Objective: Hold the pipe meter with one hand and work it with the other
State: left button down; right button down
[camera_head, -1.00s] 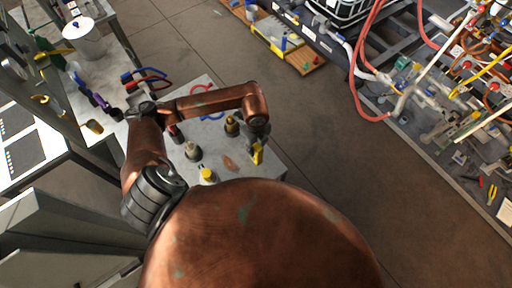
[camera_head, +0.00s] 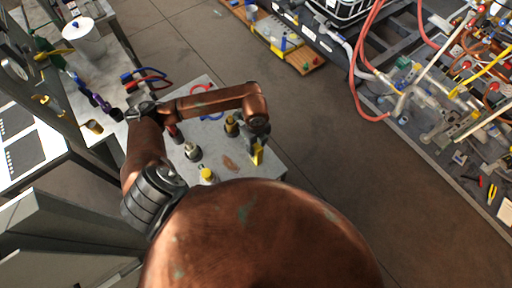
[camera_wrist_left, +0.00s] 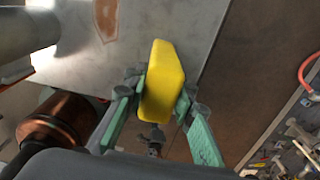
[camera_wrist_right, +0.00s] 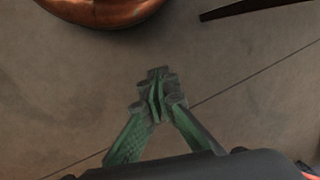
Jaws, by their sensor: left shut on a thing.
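The pipe meter (camera_wrist_left: 163,82) is a yellow, block-shaped thing in the left wrist view. My left gripper (camera_wrist_left: 160,92) is shut on it, with one green finger on each side. In the head view the yellow meter (camera_head: 257,156) shows small near the right edge of the grey table (camera_head: 262,172), and my left gripper (camera_head: 256,146) is mostly hidden by the wrist. My right gripper (camera_wrist_right: 158,85) shows in the right wrist view with its fingertips together and nothing between them, above bare floor. It does not show in the head view.
Brass and dark fittings (camera_head: 192,152), a yellow-capped piece (camera_head: 207,174) and red and blue rings stand or lie on the grey table. A pipe rig (camera_head: 430,100) with red hoses is at the right. The floor (camera_head: 340,150) between is clear.

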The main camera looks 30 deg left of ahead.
jog(key=w+a+r+m+g+y, duration=0.2)
jog(key=w+a+r+m+y, duration=0.2)
jog(key=w+a+r, duration=1.5)
jog(key=w+a+r+g+y, duration=0.1)
jog(key=a+r+g, duration=0.1)
jog(key=a+r, duration=0.8)
jog(key=w+a+r+g+y, duration=0.1)
jog(key=a+r+g, duration=0.35)
jog(key=r, duration=0.95)
jog(key=shift+m+t, duration=0.3)
jog(key=shift+t, duration=0.65)
jog(key=shift+s+a+r, duration=0.1)
jog(key=shift+s+a, duration=0.75)
jog(key=shift+s, duration=0.55)
jog(key=shift+s+a+r, duration=0.1)
jog(key=shift+s+a, duration=0.8)
jog(key=shift+s, duration=0.55)
jog(key=shift+s+a+r, duration=0.1)
jog(key=shift+s+a, duration=0.75)
jog(key=shift+s, duration=0.55)
jog(key=shift+s, duration=0.1)
